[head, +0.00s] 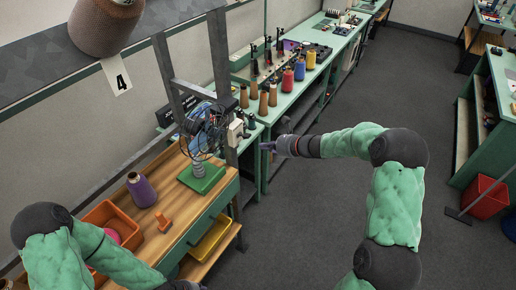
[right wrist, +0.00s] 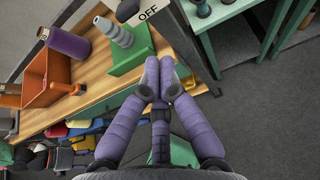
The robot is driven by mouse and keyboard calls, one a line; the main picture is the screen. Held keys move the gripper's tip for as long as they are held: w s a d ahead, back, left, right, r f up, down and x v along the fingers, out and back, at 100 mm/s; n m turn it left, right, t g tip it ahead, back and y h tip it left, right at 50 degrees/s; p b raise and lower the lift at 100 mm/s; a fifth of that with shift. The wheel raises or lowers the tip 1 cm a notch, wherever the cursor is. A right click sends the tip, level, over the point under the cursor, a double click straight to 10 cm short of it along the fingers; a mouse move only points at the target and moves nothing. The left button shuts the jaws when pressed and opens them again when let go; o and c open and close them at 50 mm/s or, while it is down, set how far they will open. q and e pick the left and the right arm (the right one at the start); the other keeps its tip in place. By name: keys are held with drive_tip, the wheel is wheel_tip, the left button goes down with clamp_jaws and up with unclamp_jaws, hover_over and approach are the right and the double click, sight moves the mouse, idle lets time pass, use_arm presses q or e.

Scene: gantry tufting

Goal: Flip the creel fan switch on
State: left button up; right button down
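The creel fan (head: 203,128) is a dark round wire cage at the grey creel frame, above the wooden bench. A pale switch box (head: 235,131) sits on the frame post just right of the fan. In the right wrist view a white label reading "OFF" (right wrist: 149,13) is at the top; the switch lever is not clear. My right gripper (head: 265,146) is right of the switch box and apart from it. In the right wrist view its purple fingers (right wrist: 160,66) meet at the tips, with nothing between them. My left arm is at the lower left; its gripper is cut off by the bottom edge.
The bench (head: 176,218) holds a green base with a grey cone (head: 202,178), a purple cone (head: 141,190) and an orange bin (head: 112,220). Several yarn cones stand on the green table (head: 312,82) behind. Open grey floor (head: 310,215) lies to the right.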

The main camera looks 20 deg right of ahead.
drive_tip(key=shift+r+v, duration=0.2)
drive_tip(key=shift+v, duration=1)
drive_tip(key=shift+r+v, duration=0.2)
drive_tip(key=shift+v, duration=1)
drive_tip(key=shift+w+a, duration=0.1)
drive_tip(key=shift+w, duration=0.1)
drive_tip(key=s+a+f+n+g+h+b, duration=0.1)
drive_tip(key=s+a+f+n+g+b, duration=0.4)
drive_tip(key=f, duration=0.7)
drive_tip(key=s+a+f+n+h+b, duration=0.1)
drive_tip(key=s+a+f+n+b, duration=0.1)
drive_tip(key=s+f, duration=0.65)
drive_tip(key=s+a+f+n+g+h+b, duration=0.1)
drive_tip(key=s+a+f+n+g+b, duration=0.25)
drive_tip(key=f, duration=1.05)
drive_tip(key=s+a+f+n+b, duration=0.4)
drive_tip(key=s+f+n+b, duration=0.1)
drive_tip(key=s+f+n, duration=0.2)
drive_tip(key=s+a+f+n+b, duration=0.4)
drive_tip(key=s+f+n+b, duration=0.1)
drive_tip(key=s+f+n, duration=0.3)
wheel_tip(320, 180, down, 3)
drive_tip(key=shift+s+r+g+h+b, duration=0.1)
drive_tip(key=shift+s+g+h+b, duration=0.2)
drive_tip(key=shift+s+g+b, duration=0.2)
drive_tip(key=shift+a+n, duration=0.15)
drive_tip(key=shift+n, duration=0.1)
